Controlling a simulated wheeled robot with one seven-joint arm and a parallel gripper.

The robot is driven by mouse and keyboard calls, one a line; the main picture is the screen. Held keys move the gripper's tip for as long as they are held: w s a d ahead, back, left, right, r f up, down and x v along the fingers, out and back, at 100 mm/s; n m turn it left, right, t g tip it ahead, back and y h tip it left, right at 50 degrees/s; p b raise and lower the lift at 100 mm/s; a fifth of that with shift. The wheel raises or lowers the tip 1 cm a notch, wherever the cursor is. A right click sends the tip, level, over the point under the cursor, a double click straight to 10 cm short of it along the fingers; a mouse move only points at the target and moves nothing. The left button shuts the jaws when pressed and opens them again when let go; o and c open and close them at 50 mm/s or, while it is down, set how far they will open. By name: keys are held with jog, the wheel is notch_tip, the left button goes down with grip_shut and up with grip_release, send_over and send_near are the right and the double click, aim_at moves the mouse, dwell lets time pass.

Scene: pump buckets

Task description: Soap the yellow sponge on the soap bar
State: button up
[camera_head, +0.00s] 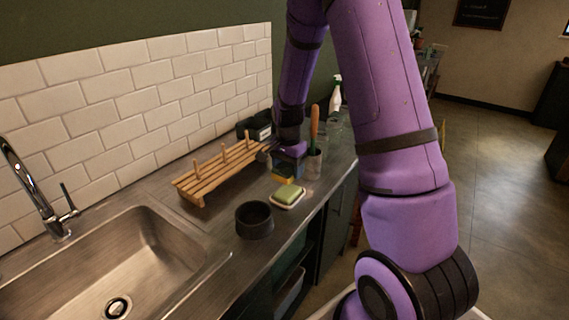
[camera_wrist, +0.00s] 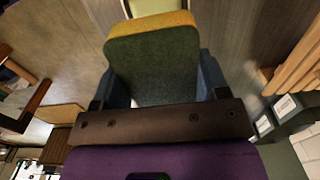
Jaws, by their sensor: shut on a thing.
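The yellow sponge (camera_head: 284,181) is held in my gripper (camera_head: 287,170), just behind the soap bar in the head view. In the wrist view, the sponge (camera_wrist: 153,68) shows a dark green face and a yellow edge between the two blue fingers of my gripper (camera_wrist: 155,80). The green soap bar (camera_head: 289,193) lies on a small white dish (camera_head: 285,206) on the metal counter. In the wrist view, only part of the soap bar (camera_wrist: 157,6) shows at the top edge, beyond the sponge. I cannot tell whether the sponge touches the soap.
A dark round bowl (camera_head: 254,221) stands left of the soap, near the sink (camera_head: 120,265). A wooden rack (camera_head: 215,175) with pegs lies behind. A holder (camera_head: 314,164) with a wooden-handled tool stands close right of my gripper. A spray bottle (camera_head: 335,97) is farther back.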

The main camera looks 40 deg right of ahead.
aim_at(288, 191)
jog(key=shift+f, duration=2.65)
jog(key=shift+f, duration=0.55)
jog(key=shift+r, duration=3.55)
